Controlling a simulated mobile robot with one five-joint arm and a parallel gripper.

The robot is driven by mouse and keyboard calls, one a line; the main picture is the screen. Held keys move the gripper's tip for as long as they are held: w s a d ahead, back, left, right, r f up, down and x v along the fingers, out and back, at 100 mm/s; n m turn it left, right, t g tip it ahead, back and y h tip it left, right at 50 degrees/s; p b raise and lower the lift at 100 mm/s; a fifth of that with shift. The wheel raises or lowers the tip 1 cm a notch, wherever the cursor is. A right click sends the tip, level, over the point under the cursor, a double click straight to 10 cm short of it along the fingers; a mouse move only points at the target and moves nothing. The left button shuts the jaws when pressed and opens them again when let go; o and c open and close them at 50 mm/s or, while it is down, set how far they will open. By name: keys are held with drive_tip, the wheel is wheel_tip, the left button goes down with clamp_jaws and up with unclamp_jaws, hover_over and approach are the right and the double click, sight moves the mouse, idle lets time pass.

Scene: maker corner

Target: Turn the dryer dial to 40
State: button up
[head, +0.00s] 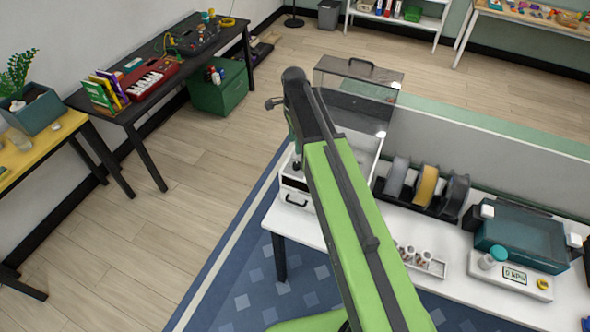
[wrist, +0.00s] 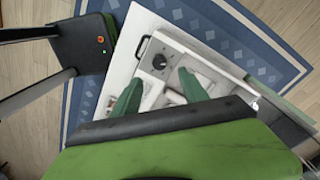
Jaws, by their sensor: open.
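The dial (wrist: 158,61) is a dark round knob on the pale panel of a white unit (wrist: 176,47), which I take to be the dryer. It shows in the wrist view, just beyond my fingertips. Its pointer and scale are too small to read. My gripper (wrist: 158,82) is open, with its two green fingers apart and nothing seen between them. The dial lies ahead of the gap, and I cannot tell the height between them. In the head view the white unit (head: 293,190) stands at the left end of the white bench, and my arm hides its dial.
The white bench (head: 308,228) also bears a raised clear-lidded cover (head: 358,85), filament spools (head: 427,187), a small tray (head: 425,265) and a teal machine with a kPa display (head: 522,240). A low partition (head: 470,150) runs behind. Wooden floor at left is clear.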

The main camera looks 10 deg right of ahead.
sight(296, 164)
drive_tip(key=f+b, duration=0.2)
drive_tip(key=f, duration=0.1)
drive_tip(key=f+b, duration=0.6)
drive_tip(key=f, duration=0.1)
drive_tip(key=shift+s+f, duration=0.1)
drive_tip(key=shift+s, duration=0.2)
